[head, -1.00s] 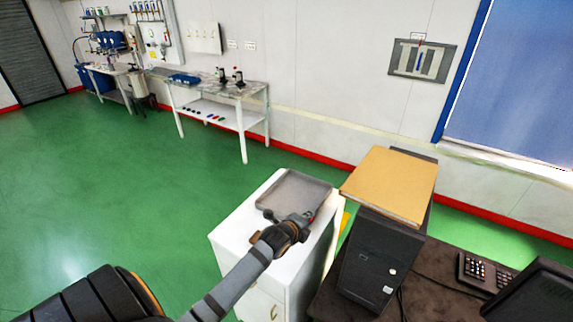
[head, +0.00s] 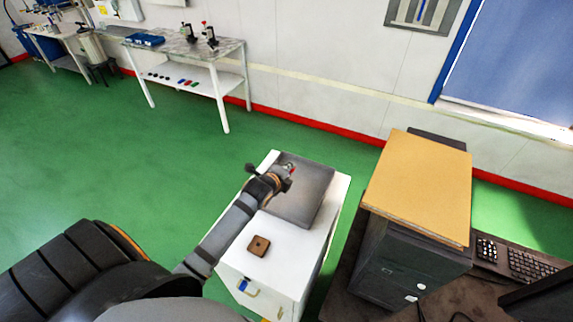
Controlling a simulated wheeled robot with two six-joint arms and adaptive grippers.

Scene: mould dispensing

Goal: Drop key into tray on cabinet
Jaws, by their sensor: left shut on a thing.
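The grey tray (head: 312,205) lies on top of the white cabinet (head: 290,242). My left arm comes in from the lower left. My left gripper (head: 288,173) is over the far left part of the tray. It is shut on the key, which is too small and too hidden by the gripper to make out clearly. A small red spot shows at the fingertips. I cannot tell how high the gripper is above the tray. My right gripper is not in view.
A small brown square block (head: 258,246) lies on the cabinet top, nearer than the tray. A black computer case (head: 405,262) with a tan board (head: 418,188) on it stands to the right. A workbench (head: 190,58) stands by the wall. Green floor is open at left.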

